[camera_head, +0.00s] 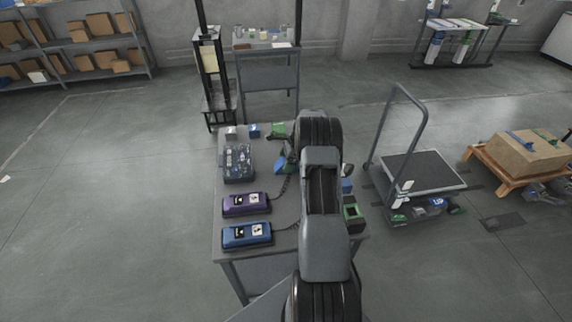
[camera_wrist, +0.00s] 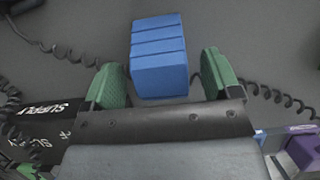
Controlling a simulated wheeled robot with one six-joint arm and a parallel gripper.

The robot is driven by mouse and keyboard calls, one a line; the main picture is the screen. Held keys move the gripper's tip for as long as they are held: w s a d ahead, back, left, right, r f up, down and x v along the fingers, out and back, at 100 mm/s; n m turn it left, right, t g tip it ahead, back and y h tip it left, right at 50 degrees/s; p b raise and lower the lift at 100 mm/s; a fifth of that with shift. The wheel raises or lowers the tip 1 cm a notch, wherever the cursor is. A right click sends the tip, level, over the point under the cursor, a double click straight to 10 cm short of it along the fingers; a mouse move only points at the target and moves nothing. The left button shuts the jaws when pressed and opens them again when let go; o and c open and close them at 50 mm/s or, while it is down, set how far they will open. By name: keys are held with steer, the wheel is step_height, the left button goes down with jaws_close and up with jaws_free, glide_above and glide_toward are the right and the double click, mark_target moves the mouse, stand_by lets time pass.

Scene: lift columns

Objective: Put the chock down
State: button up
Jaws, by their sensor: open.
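A blue block with grooves across its top (camera_wrist: 158,55), which looks like the chock, lies between the two green fingers of my gripper (camera_wrist: 160,76) in the wrist view. The fingers are open. A gap shows on the block's right side; its left side is close to the left finger, and I cannot tell whether they touch. In the head view my arm covers much of the right side of the table, and I cannot surely pick out the chock there.
Coiled cords (camera_wrist: 62,52) lie near the block. A flat trolley (camera_head: 425,172) stands right of the table.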

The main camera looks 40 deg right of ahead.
steer(key=shift+x, duration=1.1)
steer(key=shift+c, duration=0.2)
steer(key=c, duration=1.2)
steer(key=shift+r, duration=0.1)
steer(key=shift+c, duration=0.2)
